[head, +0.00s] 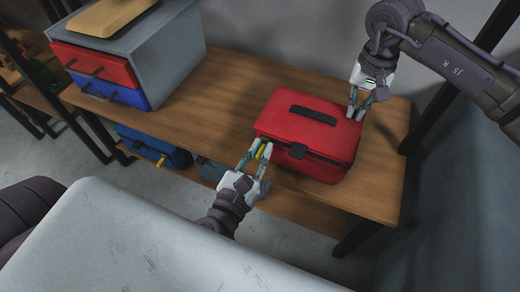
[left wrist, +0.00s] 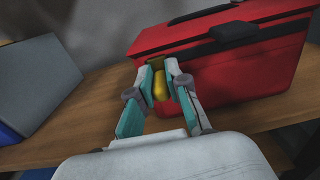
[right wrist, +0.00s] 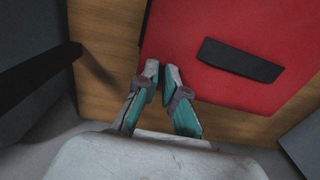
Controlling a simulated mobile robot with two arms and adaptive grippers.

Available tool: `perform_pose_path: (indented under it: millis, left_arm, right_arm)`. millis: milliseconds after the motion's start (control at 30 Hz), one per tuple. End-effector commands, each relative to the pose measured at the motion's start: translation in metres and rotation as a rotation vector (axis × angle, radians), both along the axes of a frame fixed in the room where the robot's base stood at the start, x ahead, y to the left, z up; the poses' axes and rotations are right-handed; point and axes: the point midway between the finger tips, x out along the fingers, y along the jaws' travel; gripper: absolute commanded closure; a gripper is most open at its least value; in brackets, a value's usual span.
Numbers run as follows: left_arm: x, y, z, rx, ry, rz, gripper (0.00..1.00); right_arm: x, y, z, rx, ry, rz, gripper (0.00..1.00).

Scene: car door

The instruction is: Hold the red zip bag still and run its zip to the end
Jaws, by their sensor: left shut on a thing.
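The red zip bag (head: 300,128) stands upright on the wooden bench top, with a black handle on its lid and a black band along the front and side. My left gripper (head: 262,148) is shut on the yellow zip pull (left wrist: 160,84) at the bag's front left. My right gripper (head: 356,113) is at the bag's back right corner, pointing down; in the right wrist view its fingertips (right wrist: 161,70) are close together at the red edge. I cannot tell whether they pinch or touch the bag. The back of the bag is hidden in the head view.
A grey cabinet (head: 165,60) with red and blue drawers stands on the bench (head: 235,80) at the left. A blue bin (head: 150,145) is on the lower shelf. Dark posts rise at the right. The bench is clear between cabinet and bag.

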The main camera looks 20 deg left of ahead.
Motion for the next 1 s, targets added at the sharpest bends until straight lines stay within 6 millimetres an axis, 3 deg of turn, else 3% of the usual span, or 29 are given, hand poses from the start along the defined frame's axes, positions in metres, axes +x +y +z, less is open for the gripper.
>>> perform_pose_path:
  millis: [33,367,467,800,1000]
  left_arm:
    - [0.0,0.0,-0.001,0.0,0.0,0.0,1.0]
    - [0.0,-0.009,-0.002,-0.004,0.001,0.0,1.0]
    - [0.0,-0.025,-0.002,-0.007,0.002,0.0,1.0]
    - [-0.001,-0.106,-0.002,-0.006,0.004,-0.002,1.0]
    - [-0.002,-0.14,-0.003,-0.002,0.004,-0.003,1.0]
  right_arm:
    - [-0.004,0.0,-0.008,-0.007,0.014,0.003,0.92]
    - [-0.004,0.0,-0.008,-0.007,0.014,0.003,0.92]
    - [-0.004,0.0,-0.008,-0.006,0.014,0.003,0.92]
    - [-0.004,0.0,-0.008,-0.006,0.015,0.004,0.92]
    - [-0.004,0.0,-0.008,-0.006,0.015,0.004,0.92]
